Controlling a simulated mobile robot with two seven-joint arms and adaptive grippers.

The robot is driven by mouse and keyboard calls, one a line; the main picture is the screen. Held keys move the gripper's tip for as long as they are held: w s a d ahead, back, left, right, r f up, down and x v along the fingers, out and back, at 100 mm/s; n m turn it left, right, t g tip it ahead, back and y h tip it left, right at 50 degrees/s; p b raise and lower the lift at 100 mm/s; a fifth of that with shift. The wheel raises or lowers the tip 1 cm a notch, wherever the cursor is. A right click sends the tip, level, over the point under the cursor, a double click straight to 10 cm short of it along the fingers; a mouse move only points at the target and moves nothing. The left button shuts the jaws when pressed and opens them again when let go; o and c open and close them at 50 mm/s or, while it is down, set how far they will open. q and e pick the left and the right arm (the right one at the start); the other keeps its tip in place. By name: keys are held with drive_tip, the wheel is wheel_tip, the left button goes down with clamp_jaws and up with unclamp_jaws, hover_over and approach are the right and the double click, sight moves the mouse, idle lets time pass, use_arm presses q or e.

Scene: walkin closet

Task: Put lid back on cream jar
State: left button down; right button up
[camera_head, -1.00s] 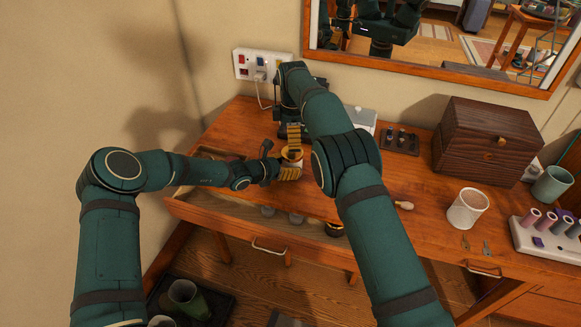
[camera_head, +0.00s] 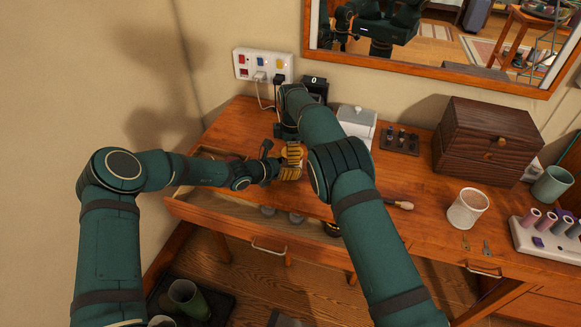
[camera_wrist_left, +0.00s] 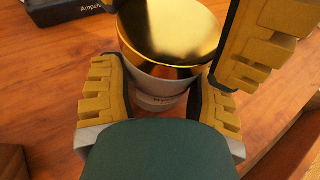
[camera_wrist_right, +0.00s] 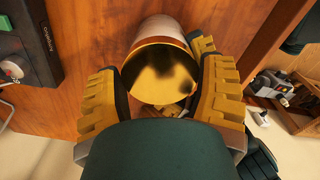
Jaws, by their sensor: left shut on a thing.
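The cream jar (camera_wrist_left: 150,84) is pale and stands on the wooden dresser top, with the gold lid (camera_wrist_left: 172,32) over its mouth. In the right wrist view the gold lid (camera_wrist_right: 160,76) faces the camera between the yellow fingers. My left gripper (camera_head: 287,172) is shut on the jar from the left side. My right gripper (camera_head: 292,152) is at the lid, one finger to each side; whether it touches the lid is unclear. In the head view the fingers hide most of jar and lid. Whether the lid is fully seated cannot be told.
A white box (camera_head: 357,124), a dark tray (camera_head: 400,141), a wooden chest (camera_head: 487,143) and a white cup (camera_head: 467,208) stand to the right. A wooden-handled tool (camera_head: 402,205) lies on the top. A drawer (camera_head: 255,223) is open below. The wall outlet (camera_head: 262,66) is behind.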

use_arm(q)
drive_tip(key=shift+f, duration=0.1)
use_arm(e)
drive_tip(key=shift+c, duration=0.6)
drive_tip(key=m, duration=1.2)
drive_tip(key=shift+f, duration=0.1)
drive_tip(key=m, duration=0.7)
drive_tip(key=shift+m, duration=0.3)
drive_tip(key=m, duration=0.5)
drive_tip(key=shift+m, duration=0.4)
drive_tip(key=o, duration=1.2)
